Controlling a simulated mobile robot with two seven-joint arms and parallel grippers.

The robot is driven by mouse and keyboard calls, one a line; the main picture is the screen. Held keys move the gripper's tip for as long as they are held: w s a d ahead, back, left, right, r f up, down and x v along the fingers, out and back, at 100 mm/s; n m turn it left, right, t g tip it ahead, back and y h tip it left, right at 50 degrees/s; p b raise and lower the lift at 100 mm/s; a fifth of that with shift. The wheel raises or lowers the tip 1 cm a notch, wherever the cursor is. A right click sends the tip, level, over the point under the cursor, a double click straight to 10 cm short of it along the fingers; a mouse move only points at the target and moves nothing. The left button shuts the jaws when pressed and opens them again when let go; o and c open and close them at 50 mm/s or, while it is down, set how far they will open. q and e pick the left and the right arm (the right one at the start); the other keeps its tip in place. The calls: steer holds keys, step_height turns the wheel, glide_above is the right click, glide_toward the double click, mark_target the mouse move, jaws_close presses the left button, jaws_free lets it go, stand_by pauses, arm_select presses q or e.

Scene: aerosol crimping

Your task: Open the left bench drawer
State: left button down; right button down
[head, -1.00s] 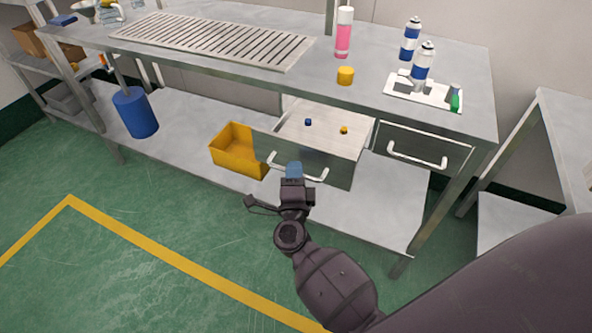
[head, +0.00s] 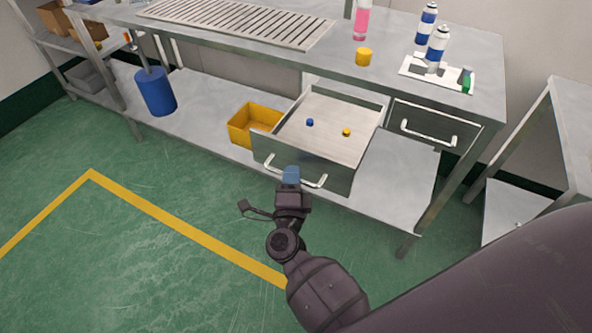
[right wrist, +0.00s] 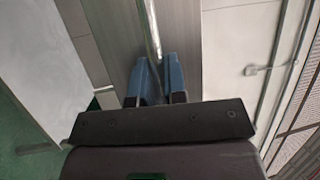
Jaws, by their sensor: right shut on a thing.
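The left bench drawer (head: 330,130) is pulled out from under the bench, and its inside shows from above. A small blue piece (head: 310,122) and a small yellow piece (head: 346,132) lie in it. Its white bar handle (head: 312,183) is on the front panel. In the right wrist view the blue fingers (right wrist: 160,80) sit on both sides of the handle bar (right wrist: 150,30). My left gripper is not in view.
The right drawer (head: 432,128) is shut. A yellow bin (head: 240,128) and a blue cylinder (head: 157,92) are on the lower shelf side. Spray cans (head: 437,48), a pink bottle (head: 361,20) and a yellow cap (head: 364,57) stand on the bench top. The green floor in front is free.

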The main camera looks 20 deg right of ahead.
steer(key=shift+s+a, duration=0.15)
steer(key=shift+a, duration=0.1)
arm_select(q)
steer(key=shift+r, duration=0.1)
arm_select(e)
steer(key=c, duration=1.2)
jaws_free()
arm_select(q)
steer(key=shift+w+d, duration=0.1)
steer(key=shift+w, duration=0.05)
